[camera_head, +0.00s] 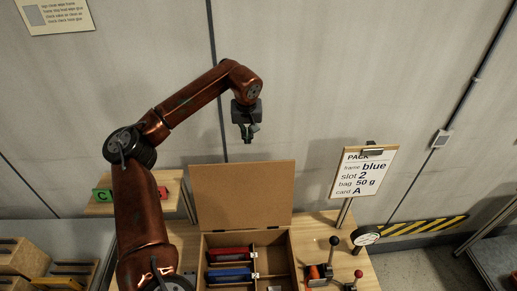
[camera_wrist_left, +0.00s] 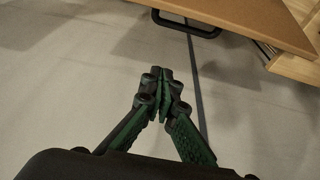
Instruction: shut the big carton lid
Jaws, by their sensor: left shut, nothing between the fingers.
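The big carton (camera_head: 202,260) stands on the table with its brown lid (camera_head: 243,193) raised upright at the back. Inside the carton, a red item (camera_head: 230,254) and a blue item (camera_head: 229,274) lie in the left compartments. My left gripper (camera_head: 247,138) is shut and empty, pointing down in the air above and behind the lid's top edge, apart from it. In the left wrist view its green fingers (camera_wrist_left: 160,73) meet at the tips. A brown panel (camera_wrist_left: 250,17) with a dark handle shows at the top right there. My right gripper is not in view.
A side shelf (camera_head: 98,210) with a green C block is at the left.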

